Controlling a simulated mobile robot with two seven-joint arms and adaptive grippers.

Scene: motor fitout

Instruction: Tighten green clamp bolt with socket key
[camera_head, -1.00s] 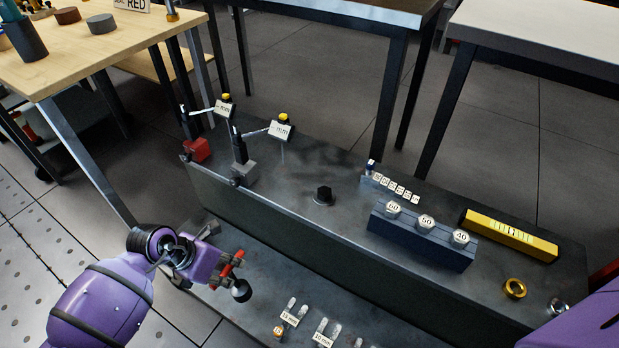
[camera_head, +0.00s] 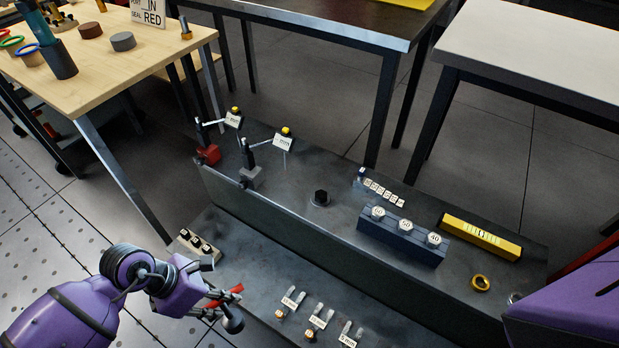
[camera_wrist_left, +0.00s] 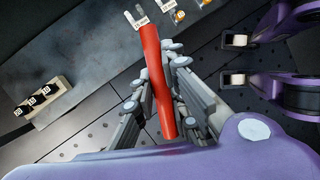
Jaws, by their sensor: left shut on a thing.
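My left gripper (camera_head: 216,302), at the lower left of the head view, is shut on a red bar (camera_head: 226,295). This looks like the handle of the socket key, with a dark rounded end (camera_head: 232,321) beside it. In the left wrist view the red bar (camera_wrist_left: 157,80) runs lengthwise between the fingers of the gripper (camera_wrist_left: 165,95). The key is held beside the low front step of the bench, clear of other objects. I cannot make out a green clamp bolt in either view. My right gripper is not in view.
On the dark bench (camera_head: 345,225) stand two dial gauges (camera_head: 284,140), a black hex piece (camera_head: 320,197), a blue block (camera_head: 400,237) with numbered hexes and a yellow level (camera_head: 480,238). A small rack (camera_head: 196,243) and small labelled parts (camera_head: 318,318) sit on the lower step.

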